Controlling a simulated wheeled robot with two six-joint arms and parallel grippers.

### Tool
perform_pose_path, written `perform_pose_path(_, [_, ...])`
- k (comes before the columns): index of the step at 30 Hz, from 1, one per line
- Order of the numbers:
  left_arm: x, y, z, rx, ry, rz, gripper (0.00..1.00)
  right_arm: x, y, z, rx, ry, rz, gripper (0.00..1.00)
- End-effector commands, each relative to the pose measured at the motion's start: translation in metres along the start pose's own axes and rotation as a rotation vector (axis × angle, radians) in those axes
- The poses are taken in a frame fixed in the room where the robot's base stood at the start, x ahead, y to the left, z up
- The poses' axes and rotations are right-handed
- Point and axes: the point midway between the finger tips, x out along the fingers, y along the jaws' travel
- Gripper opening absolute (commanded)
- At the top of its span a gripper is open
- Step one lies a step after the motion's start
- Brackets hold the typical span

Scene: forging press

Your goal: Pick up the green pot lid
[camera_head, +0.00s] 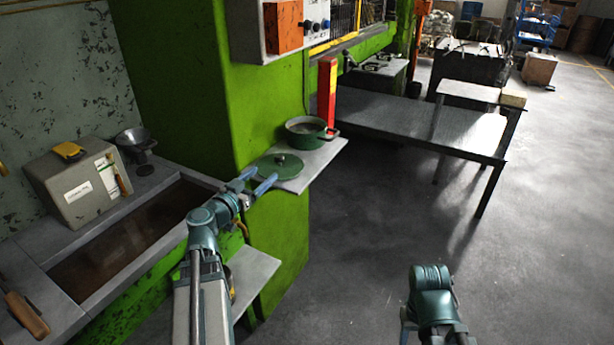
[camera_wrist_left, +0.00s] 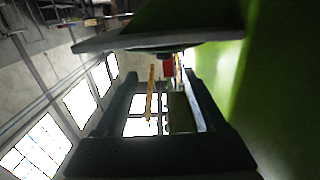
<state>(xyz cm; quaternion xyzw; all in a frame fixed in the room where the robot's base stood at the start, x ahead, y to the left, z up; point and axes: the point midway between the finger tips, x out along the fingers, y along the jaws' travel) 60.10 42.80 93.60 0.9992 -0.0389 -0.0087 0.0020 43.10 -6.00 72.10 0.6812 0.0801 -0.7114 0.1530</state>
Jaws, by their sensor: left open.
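The green pot lid (camera_head: 281,165) is round with a small knob on top. It lies on a small grey shelf (camera_head: 318,160) fixed to the green machine. My left gripper (camera_head: 261,179) is open and empty, its blue fingers spread at the lid's near left edge. I cannot tell whether they touch it. In the left wrist view the open fingers (camera_wrist_left: 164,75) stand below a dark, flat, rimmed shape (camera_wrist_left: 150,38), which I cannot identify for sure. My right arm shows at the lower right in the head view, with its gripper mostly hidden.
A green pot (camera_head: 308,136) stands just behind the lid on the shelf, near a red post (camera_head: 327,90). A grey box (camera_head: 75,187) and a funnel (camera_head: 133,140) sit on the ledge at left.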

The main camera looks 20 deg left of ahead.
Motion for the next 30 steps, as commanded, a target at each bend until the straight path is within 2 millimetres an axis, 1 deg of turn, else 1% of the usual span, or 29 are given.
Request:
perform_pose_path(1, [-0.003,-0.007,0.002,0.002,0.010,-0.018,0.71,0.004,-0.001,0.000,0.000,0.000,0.000,0.50])
perform_pose_path(2, [-0.004,-0.009,0.001,0.003,0.014,-0.023,0.71,0.004,-0.001,0.000,0.000,0.000,0.000,0.50])
perform_pose_path(5, [-0.004,-0.011,-0.001,0.006,0.019,-0.028,0.71,0.003,0.000,0.000,0.000,0.000,0.000,0.50])
perform_pose_path(7, [0.000,-0.011,-0.001,0.006,0.018,-0.026,0.71,0.003,0.000,0.000,0.000,0.000,0.000,0.50])
perform_pose_path(11, [0.022,-0.012,-0.002,0.005,0.017,-0.023,0.71,0.003,0.000,0.000,0.000,0.000,0.000,0.50])
perform_pose_path(15, [0.050,-0.013,-0.002,0.005,0.017,-0.022,0.71,0.002,0.000,0.000,0.000,0.000,0.000,0.50])
perform_pose_path(19, [0.069,-0.013,-0.003,0.005,0.017,-0.022,0.71,0.002,0.000,0.000,0.000,0.000,0.000,0.50])
perform_pose_path(24, [0.082,-0.012,-0.003,0.005,0.017,-0.024,0.71,0.002,0.000,0.000,0.000,0.000,0.000,0.50])
perform_pose_path(30, [0.083,-0.011,-0.003,0.005,0.017,-0.024,0.71,0.002,0.000,0.000,0.000,0.000,0.000,0.50])
